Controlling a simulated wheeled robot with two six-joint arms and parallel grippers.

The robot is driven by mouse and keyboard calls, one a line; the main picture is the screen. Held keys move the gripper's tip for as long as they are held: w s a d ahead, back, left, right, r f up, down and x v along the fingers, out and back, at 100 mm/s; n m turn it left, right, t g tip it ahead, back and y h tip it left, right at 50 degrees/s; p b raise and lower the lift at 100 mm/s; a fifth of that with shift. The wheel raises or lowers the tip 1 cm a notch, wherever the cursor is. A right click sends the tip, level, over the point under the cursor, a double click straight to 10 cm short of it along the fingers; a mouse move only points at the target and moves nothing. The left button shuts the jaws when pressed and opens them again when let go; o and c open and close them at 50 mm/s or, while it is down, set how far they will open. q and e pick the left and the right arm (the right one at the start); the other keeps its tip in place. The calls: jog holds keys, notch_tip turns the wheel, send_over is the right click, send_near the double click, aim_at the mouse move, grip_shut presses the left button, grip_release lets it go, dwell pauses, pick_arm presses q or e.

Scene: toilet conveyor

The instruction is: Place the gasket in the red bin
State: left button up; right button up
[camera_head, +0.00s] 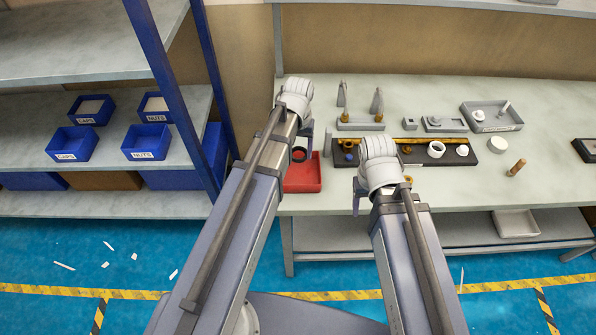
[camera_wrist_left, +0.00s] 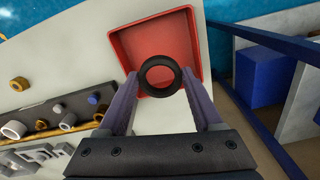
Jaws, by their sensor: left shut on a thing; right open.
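The gasket (camera_wrist_left: 160,91) is a black ring in the left wrist view, held between the fingertips of my left gripper (camera_wrist_left: 161,80). The red bin (camera_wrist_left: 125,46) is a shallow square tray lying beyond and below the ring in that view; the ring overlaps its near edge. In the head view the red bin (camera_head: 303,180) sits at the table's left front, and my left gripper (camera_head: 303,145) is over its back part. A dark ring shows faintly there. My right gripper (camera_head: 358,195) is in front of the dark tray, its fingers partly hidden by its arm; it holds nothing visible.
A dark tray (camera_head: 462,160) with white and brass parts lies on the table (camera_head: 420,225). A grey tray (camera_head: 515,118) stands behind it, with small fixtures nearby. Blue bins (camera_head: 72,153) fill the left shelf. A blue post (camera_head: 205,90) stands left of the red bin.

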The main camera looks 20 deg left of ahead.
aim_at(299, 176)
pick_arm(q)
jog(key=shift+f+b, duration=4.85)
jog(key=shift+f, duration=0.2)
jog(key=shift+r, duration=0.15)
jog(key=o, duration=1.5)
jog(key=shift+f, duration=0.2)
jog(key=shift+r, duration=0.1)
notch_tip(299, 176, up, 12)
jog(key=p, duration=1.2)
jog(key=s+d+m, duration=0.1)
jog(key=s+d, duration=0.2)
jog(key=s, duration=0.1)
jog(key=s+d+m, duration=0.2)
jog(key=s+d, duration=0.2)
jog(key=s, duration=0.1)
jog(key=s+d+m+y, duration=0.1)
jog(key=s+d, duration=0.2)
jog(key=s, duration=0.2)
jog(key=shift+d+r+m, duration=0.15)
jog(key=shift+d+m, duration=0.1)
jog(key=shift+m, duration=0.15)
